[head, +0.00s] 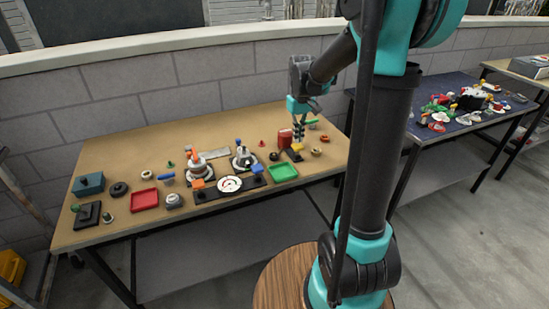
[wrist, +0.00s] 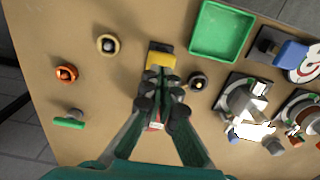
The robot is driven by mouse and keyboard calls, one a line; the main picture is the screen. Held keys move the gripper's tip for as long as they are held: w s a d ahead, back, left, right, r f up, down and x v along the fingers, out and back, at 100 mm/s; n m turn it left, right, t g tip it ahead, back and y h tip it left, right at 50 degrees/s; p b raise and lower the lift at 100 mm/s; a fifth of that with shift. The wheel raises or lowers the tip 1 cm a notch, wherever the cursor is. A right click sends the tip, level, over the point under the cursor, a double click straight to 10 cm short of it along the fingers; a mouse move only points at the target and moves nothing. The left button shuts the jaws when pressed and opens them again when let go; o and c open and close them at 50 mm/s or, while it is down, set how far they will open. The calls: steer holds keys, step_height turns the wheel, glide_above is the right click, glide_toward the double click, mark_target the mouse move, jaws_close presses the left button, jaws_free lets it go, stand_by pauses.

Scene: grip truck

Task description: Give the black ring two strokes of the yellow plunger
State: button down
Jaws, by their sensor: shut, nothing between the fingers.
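The black ring (wrist: 198,81) lies flat on the tan table with a pale middle; it also shows in the head view (head: 274,156). A yellow block-like part with a dark end (wrist: 160,60), which looks like the yellow plunger, shows just beyond my fingertips; it also shows in the head view (head: 297,147). A red upright body (head: 285,136) stands beside it, mostly hidden by my fingers in the wrist view. My gripper (wrist: 163,82) is shut and empty, pointing down over this spot. I cannot tell whether it touches the yellow part.
A yellow ring (wrist: 107,44), an orange ring (wrist: 66,73) and a green-handled piece (wrist: 69,122) lie left of my gripper in the wrist view. A green tray (wrist: 222,30) and several fixtures stand to the right. Bare table lies between them.

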mark_target(298, 146)
steer(key=shift+f, duration=0.15)
steer(key=shift+f, duration=1.95)
steer(key=shift+r, duration=2.1)
steer(key=shift+f, duration=2.1)
steer(key=shift+r, duration=2.1)
